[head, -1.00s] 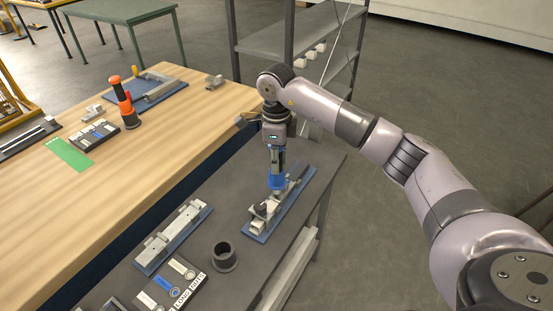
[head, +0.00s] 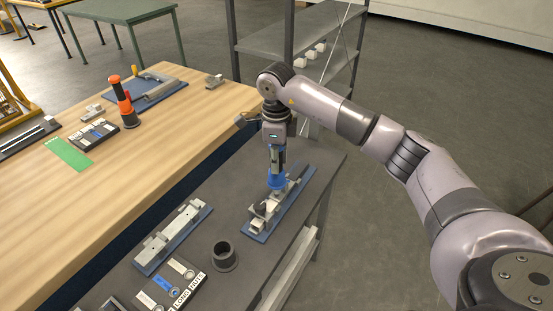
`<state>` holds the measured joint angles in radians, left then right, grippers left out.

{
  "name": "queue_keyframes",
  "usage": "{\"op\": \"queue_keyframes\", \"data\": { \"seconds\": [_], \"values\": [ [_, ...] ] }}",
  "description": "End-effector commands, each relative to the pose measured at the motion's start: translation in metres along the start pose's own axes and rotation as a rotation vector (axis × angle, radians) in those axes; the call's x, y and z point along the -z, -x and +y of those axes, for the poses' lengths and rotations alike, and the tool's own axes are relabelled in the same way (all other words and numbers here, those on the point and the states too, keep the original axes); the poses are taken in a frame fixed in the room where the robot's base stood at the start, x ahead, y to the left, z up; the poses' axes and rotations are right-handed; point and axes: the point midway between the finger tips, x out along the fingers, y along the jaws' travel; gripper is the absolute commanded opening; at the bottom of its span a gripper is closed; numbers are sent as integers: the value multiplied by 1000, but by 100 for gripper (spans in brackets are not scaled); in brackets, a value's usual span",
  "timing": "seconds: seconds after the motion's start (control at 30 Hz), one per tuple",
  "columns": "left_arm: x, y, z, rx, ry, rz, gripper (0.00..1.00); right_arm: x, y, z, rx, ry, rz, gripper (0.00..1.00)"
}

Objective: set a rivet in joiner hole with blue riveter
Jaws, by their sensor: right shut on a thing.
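The blue riveter (head: 277,180) is upright, nose down, over a joiner piece (head: 264,210) clamped on a blue base plate (head: 295,203) on the dark table. My right gripper (head: 277,146) is shut on the riveter's upper body from above. The riveter's lower end meets or nearly meets the joiner; the contact and the hole are hidden behind its blue body. I cannot make out a rivet. My left gripper is not in view.
A second fixture (head: 172,238) lies left on the dark table, near an empty dark cup (head: 223,256) and a labelled tray (head: 170,284). An orange-and-black tool (head: 122,101) stands on the wooden table (head: 155,155). A grey shelf (head: 300,45) stands behind.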

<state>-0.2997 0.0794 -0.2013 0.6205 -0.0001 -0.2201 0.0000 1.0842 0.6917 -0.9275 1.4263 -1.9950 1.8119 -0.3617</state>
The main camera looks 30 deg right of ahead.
Motion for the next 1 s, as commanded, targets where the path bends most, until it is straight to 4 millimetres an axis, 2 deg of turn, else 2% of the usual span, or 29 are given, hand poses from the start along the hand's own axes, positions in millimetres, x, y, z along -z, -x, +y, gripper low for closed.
{"op": "queue_keyframes", "data": {
  "seconds": [1.0],
  "values": [
    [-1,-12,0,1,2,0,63,0,-15,0,1,-1,-1,0]
  ]
}}
